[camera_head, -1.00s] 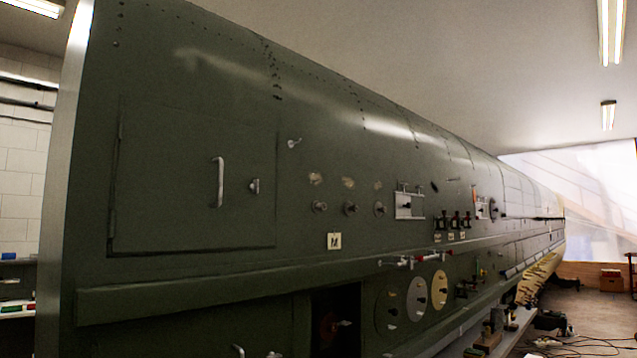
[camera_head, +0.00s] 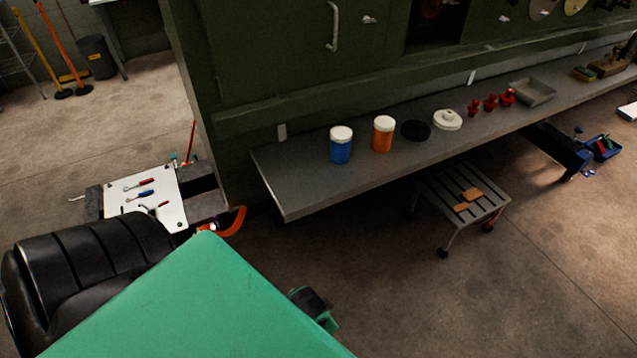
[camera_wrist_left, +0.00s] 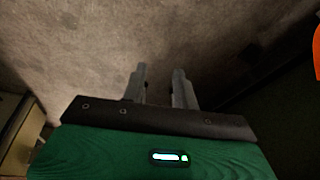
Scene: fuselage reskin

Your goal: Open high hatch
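The high hatch is out of view now; it lies above the top edge of the head view. A lower green hatch (camera_head: 285,45) shows in the fuselage side, with a vertical silver handle (camera_head: 333,27) and a small latch (camera_head: 368,19) to its right. It looks closed. In the left wrist view my left gripper (camera_wrist_left: 160,78) has its two grey fingers apart with nothing between them, over bare concrete floor. It is not touching any hatch. I do not see my right gripper in either view.
A grey shelf (camera_head: 300,192) runs along the fuselage, holding a blue jar (camera_head: 341,146), an orange jar (camera_head: 383,134) and red parts. A step stool (camera_head: 462,205) stands below it. A tool board (camera_head: 146,197) is at left. Floor at front right is clear.

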